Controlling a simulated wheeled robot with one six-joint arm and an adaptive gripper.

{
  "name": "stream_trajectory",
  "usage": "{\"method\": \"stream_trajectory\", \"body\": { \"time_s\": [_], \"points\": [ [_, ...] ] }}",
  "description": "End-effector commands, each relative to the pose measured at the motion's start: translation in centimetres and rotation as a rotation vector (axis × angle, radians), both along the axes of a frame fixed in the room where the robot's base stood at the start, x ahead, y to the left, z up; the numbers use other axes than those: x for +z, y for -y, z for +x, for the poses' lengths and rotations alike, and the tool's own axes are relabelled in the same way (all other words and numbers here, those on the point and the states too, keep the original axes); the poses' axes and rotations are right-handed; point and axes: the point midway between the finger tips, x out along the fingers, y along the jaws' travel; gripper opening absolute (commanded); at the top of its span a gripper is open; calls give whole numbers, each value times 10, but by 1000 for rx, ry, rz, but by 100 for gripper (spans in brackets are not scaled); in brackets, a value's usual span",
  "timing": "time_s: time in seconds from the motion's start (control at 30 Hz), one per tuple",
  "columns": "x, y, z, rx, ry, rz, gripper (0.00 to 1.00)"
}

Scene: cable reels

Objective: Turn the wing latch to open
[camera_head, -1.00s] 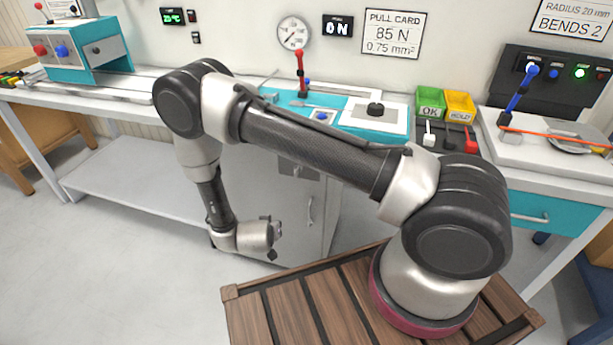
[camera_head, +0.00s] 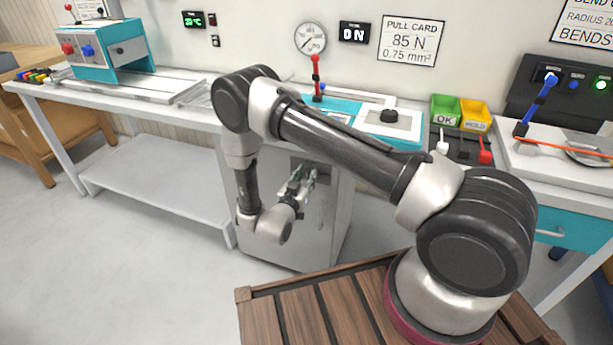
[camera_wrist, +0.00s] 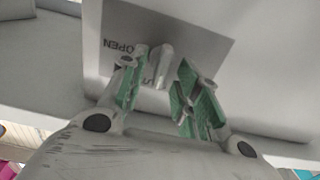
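The wing latch (camera_wrist: 163,60) is a small light-metal upright tab on a dark grey plate (camera_wrist: 205,42) in the wrist view. The plate carries the word OPEN, upside down in this view, beside the latch. My gripper (camera_wrist: 164,74) has its two green-padded fingers apart, one on each side of the latch. I cannot tell whether either finger touches it. In the head view my gripper (camera_head: 303,182) points at the front of the grey cabinet (camera_head: 330,228) under the bench. There the latch is hidden behind the gripper.
The bench with a red lever (camera_head: 316,75), a green OK bin (camera_head: 445,110) and a yellow HOLD bin (camera_head: 475,115) stands above the cabinet. A lower shelf (camera_head: 150,180) is to the left. The floor (camera_head: 110,270) in front is clear.

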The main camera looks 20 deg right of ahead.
Motion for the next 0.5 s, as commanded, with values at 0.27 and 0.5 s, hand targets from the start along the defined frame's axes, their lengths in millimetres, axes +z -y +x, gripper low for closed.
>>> {"method": "stream_trajectory", "body": {
  "time_s": [0.27,0.5],
  "points": [
    [0,3,4,1,-1,-1,32],
    [0,3,4,1,-1,-1,1]
  ]
}}
